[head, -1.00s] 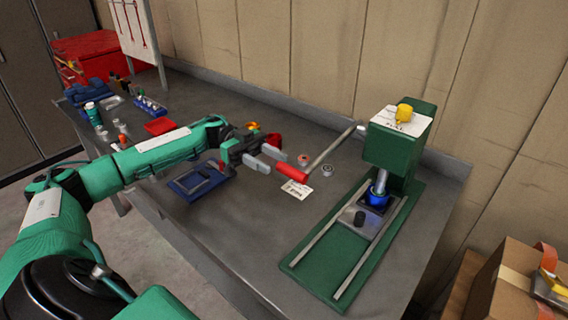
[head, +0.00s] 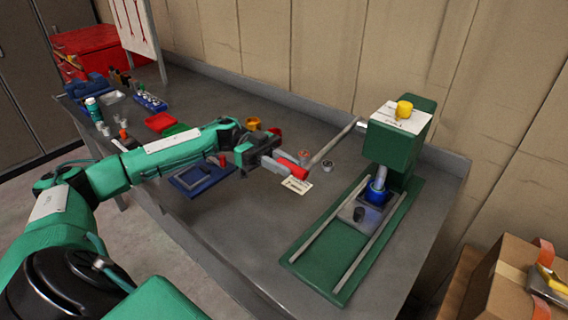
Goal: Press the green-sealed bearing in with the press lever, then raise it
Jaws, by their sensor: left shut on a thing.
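The green press (head: 395,155) stands at the right of the bench. Its lever (head: 335,142) slants down to the left and ends in a red grip. My left gripper (head: 284,165) is shut on that red grip, with its grey fingers on either side. The press ram (head: 380,177) reaches down to a blue holder (head: 376,195) on the green base. The green-sealed bearing cannot be made out; the ram and holder may hide it. My right gripper is not in view.
Rails (head: 365,245) run along the press base, with a dark knob (head: 359,214) between them. A paper tag (head: 297,185) and a small ring (head: 328,166) lie near the lever. A blue tray (head: 202,175) lies under my left arm. A cardboard box (head: 510,275) stands at the lower right.

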